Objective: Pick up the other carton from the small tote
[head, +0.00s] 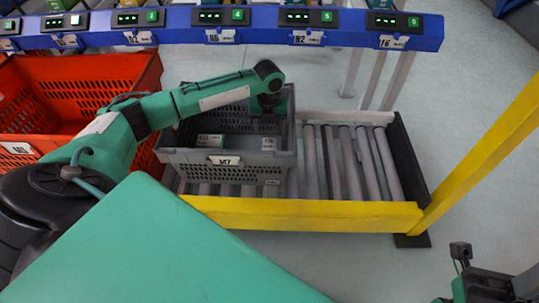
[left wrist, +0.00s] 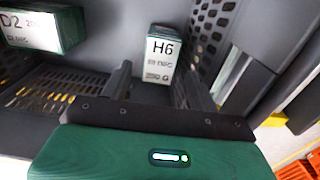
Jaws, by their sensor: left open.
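The small grey tote (head: 228,172) stands on the roller conveyor and holds two cartons. The carton marked H6 (left wrist: 160,55), white-faced with green sides, is at the tote's right end; it also shows in the head view (head: 268,144). The other carton, marked D2 (left wrist: 35,30), is to its left and also shows in the head view (head: 210,141). My left gripper (left wrist: 158,78) is open inside the tote, its fingers on either side of the H6 carton in the picture; contact cannot be told. My right gripper (head: 461,254) is at the lower right, its jaws unclear.
An orange tote (head: 75,85) stands left of the grey tote. Bare rollers (head: 350,160) are to the right. A yellow rail (head: 310,214) runs along the front and a yellow post (head: 485,145) rises at the right. A blue shelf beam (head: 270,27) with lit displays crosses the back.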

